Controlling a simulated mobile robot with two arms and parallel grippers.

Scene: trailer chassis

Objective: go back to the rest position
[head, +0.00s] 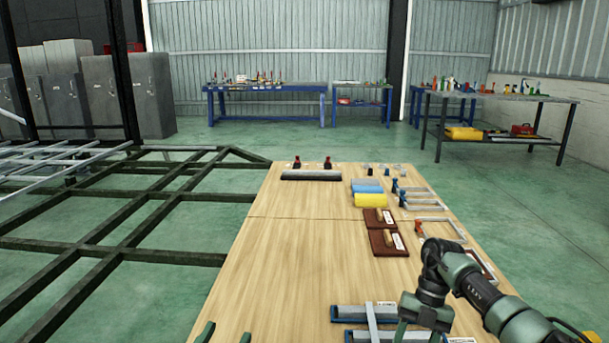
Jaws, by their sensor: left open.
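My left gripper (225,330) shows only as two green fingertips at the bottom edge, over the near left part of the wooden table (300,260). Its fingertips are apart, with bare wood between them. The rest of it is out of the picture. My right arm comes in from the right, and my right gripper (419,334) points down over the near right part of the table, in front of grey-and-blue tools lying there. Its fingers are cut by the bottom edge, so I cannot tell whether it is open.
Brown floats (388,242), a yellow roll (371,200), a blue roll (368,189) and paint-roller frames (440,228) lie along the table's right side. A grey bar (311,176) lies at the far end. A dark chassis frame (130,215) stands left. The table's middle left is clear.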

